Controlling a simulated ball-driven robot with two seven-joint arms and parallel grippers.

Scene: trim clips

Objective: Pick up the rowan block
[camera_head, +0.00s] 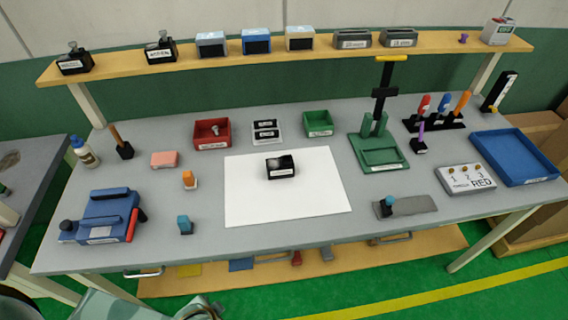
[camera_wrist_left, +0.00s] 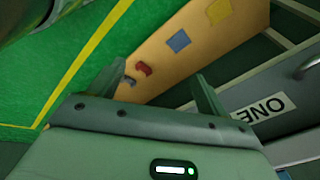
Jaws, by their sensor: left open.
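No label that I can read says rowan, so I cannot tell for sure which thing is the rowan block. A black block (camera_head: 281,167) with a small white label sits on the white sheet (camera_head: 320,205) in the middle of the bench; its label is too small to read. My left gripper (camera_wrist_left: 160,75) shows in the left wrist view with its two fingers wide apart and nothing between them. It is away from the benchtop things and faces the low shelf (camera_wrist_left: 205,50) and the floor. My right gripper is not in view.
A raised shelf (camera_head: 285,55) with several labelled boxes runs along the back. A red bin (camera_head: 198,144), green bin (camera_head: 318,131), green fixture (camera_head: 379,145), blue tray (camera_head: 512,180) and blue device (camera_head: 105,212) stand around the sheet. The front part of the sheet is bare.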

